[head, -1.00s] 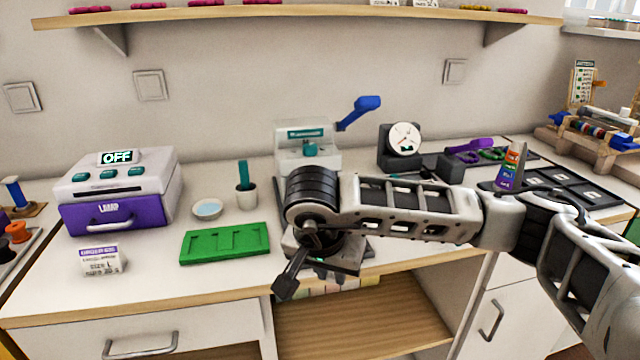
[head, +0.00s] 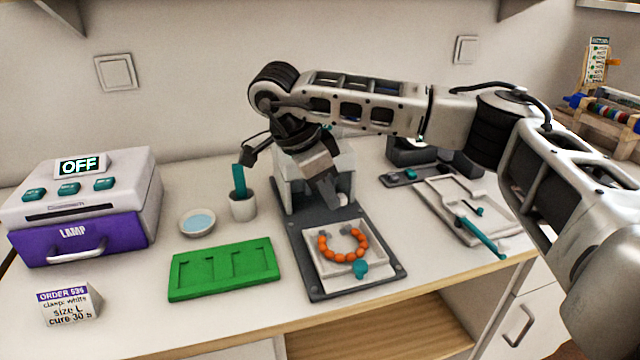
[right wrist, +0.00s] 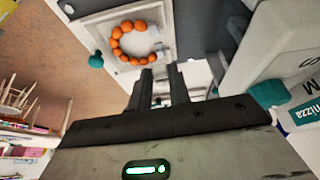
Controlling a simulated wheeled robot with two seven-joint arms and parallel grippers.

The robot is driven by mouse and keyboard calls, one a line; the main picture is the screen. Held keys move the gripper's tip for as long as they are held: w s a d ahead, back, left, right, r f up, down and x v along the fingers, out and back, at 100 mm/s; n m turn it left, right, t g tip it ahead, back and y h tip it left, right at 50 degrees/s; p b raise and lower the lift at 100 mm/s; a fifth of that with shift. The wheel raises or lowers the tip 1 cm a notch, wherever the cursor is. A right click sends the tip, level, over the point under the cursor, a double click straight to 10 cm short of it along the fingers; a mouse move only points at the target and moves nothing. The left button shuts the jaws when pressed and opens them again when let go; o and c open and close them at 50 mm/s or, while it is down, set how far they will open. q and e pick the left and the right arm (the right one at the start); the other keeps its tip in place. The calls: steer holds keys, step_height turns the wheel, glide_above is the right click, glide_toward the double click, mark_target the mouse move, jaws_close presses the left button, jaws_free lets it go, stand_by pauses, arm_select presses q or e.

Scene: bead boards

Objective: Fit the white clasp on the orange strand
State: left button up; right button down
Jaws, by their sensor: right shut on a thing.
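The orange strand (head: 343,245), an open loop of round beads, lies in a square white tray (head: 318,268) on the dark grey base of the bench device. Its two ends point to the back and carry small greyish end pieces. The right wrist view also shows the strand (right wrist: 118,42). My right gripper (head: 335,203) points down just behind the strand, apart from it. It is shut on a small pale piece, apparently the white clasp (head: 343,199), mostly hidden by the fingers. My left gripper is not in view.
A teal knob (head: 361,270) sits at the tray's front. A green board (head: 222,270), water dish (head: 197,222) and cup (head: 243,207) stand left. The lamp box (head: 85,205) reads OFF; an order card (head: 68,303) says white clasp, size L. A white board (head: 465,205) lies right.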

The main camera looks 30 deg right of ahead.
steer(key=shift+s+f, duration=0.1)
steer(key=shift+f, duration=0.35)
steer(key=shift+f+b, duration=0.4)
steer(key=shift+b, duration=0.15)
step_height(320, 180, down, 2)
steer(key=shift+f+b, duration=0.25)
steer(key=shift+b, duration=0.85)
steer(key=shift+f, duration=0.35)
steer(key=shift+f+b, duration=0.3)
steer(key=shift+f, duration=0.2)
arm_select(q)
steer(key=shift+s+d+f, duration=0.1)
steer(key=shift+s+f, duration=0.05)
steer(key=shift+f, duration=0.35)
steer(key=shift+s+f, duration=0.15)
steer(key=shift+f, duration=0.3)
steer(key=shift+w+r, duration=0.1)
arm_select(e)
steer(key=c, duration=1.2)
jaws_free()
steer(key=o, duration=0.3)
